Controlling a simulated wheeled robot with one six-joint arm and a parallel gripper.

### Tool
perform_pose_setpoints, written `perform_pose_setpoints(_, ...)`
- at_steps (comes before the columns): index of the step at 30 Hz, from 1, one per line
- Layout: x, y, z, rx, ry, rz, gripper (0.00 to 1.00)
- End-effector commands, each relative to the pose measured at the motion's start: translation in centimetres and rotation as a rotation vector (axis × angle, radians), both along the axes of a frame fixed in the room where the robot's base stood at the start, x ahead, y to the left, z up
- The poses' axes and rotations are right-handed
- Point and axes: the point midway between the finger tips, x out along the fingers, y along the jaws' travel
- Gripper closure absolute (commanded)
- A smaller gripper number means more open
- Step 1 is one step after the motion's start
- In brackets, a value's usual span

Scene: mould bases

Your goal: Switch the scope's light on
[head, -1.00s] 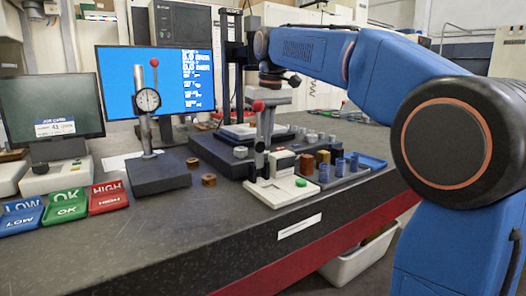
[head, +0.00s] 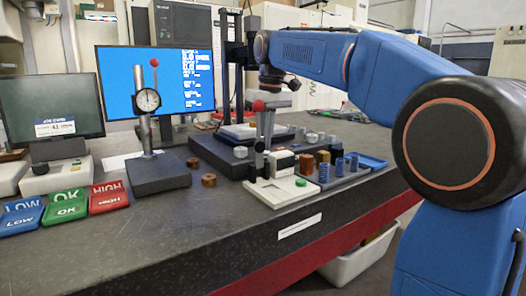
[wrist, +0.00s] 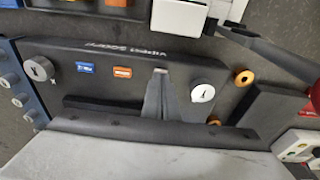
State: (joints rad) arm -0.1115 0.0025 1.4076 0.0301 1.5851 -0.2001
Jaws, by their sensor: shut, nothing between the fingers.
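The video scope's dark base (wrist: 100,55) fills the middle of the wrist view, with its lettering upside down. A blue switch (wrist: 85,68) and an orange switch (wrist: 122,72) sit on its face, between two pale round knobs (wrist: 39,68) (wrist: 203,92). My gripper (wrist: 160,72) is shut and empty, its tips over the base just right of the orange switch; contact cannot be told. In the head view the scope base (head: 207,150) stands behind my gripper (head: 262,147), which points down and partly hides it. Whether the light is lit cannot be told.
A red-knobbed lever (head: 258,106) on a white fixture (head: 284,191) stands close to my gripper. A dial gauge stand (head: 158,172) is left of the scope. Blue monitor (head: 178,80) stands behind. Brass rings (head: 209,180) lie between.

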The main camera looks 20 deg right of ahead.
Motion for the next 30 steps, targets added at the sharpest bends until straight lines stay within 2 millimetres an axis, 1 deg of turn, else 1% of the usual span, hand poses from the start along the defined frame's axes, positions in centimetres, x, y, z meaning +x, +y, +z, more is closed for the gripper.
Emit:
perform_pose_setpoints(10,0.0,0.0,-0.4,0.000,-0.001,0.000,1.00)
perform_pose_setpoints(14,0.0,0.0,-0.2,0.000,-0.001,0.000,1.00)
perform_pose_setpoints(30,0.1,0.0,3.2,0.001,-0.002,0.000,1.00)
